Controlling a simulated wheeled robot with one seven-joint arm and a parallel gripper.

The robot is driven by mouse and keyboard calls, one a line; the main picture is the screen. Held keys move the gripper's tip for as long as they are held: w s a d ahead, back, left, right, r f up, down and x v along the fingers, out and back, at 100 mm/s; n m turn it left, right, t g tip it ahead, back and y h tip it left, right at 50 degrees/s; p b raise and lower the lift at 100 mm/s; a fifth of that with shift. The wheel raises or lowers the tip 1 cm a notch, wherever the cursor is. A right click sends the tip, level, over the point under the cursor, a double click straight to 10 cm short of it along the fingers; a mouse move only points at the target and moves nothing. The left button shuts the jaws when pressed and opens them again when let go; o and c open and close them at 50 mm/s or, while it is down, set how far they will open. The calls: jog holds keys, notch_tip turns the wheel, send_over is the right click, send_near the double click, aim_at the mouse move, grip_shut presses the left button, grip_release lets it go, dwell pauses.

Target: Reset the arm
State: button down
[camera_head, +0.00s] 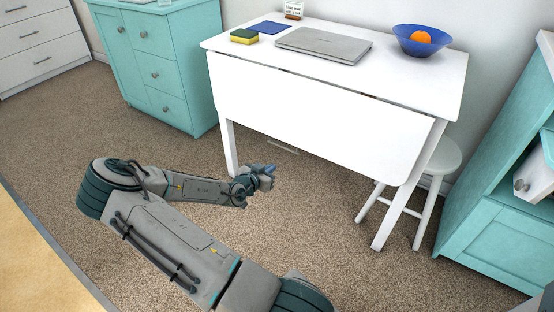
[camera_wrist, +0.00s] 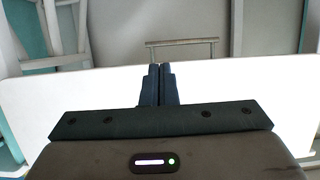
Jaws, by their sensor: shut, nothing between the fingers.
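My arm is folded over the carpet in the head view, bent at the elbow. My gripper (camera_head: 268,170) is in front of the white drop-leaf table (camera_head: 310,107), lower than its top. In the wrist view my gripper (camera_wrist: 157,72) has its two dark fingers together, with nothing between them. The white hanging leaf of the table (camera_wrist: 60,105) fills much of the wrist view behind the fingers. I cannot tell the exact gap between the fingers and the leaf.
On the table are a closed laptop (camera_head: 323,45), a blue bowl (camera_head: 408,47) with an orange (camera_head: 421,37), a sponge (camera_head: 244,37) and a blue pad (camera_head: 268,27). A white stool (camera_head: 441,158) stands behind the right leg. Teal cabinets flank the table. Open carpet (camera_head: 160,145) lies left of it.

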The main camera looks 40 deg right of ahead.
jog(key=shift+s+a+r, duration=0.1)
jog(key=shift+s+a, duration=0.1)
jog(key=shift+a, duration=0.35)
jog(key=s+a+r+n+y+p, duration=0.2)
jog(key=a+r+n+y+p, duration=0.3)
jog(key=a+r+y+p, duration=1.6)
jog(key=s+a+r+n+h+p, duration=0.2)
jog(key=s+r, duration=0.3)
jog(key=r, duration=0.7)
jog(key=s+a+r+n+h+p, duration=0.2)
jog(key=s+a+r+n+p, duration=0.2)
jog(key=r, duration=0.8)
jog(key=s+a+r+n+h+p, duration=0.3)
jog(key=s+r, duration=0.5)
jog(key=r, duration=0.4)
jog(key=shift+a+n+g+p, duration=0.4)
jog(key=shift+a+p, duration=0.25)
jog(key=shift+p, duration=0.35)
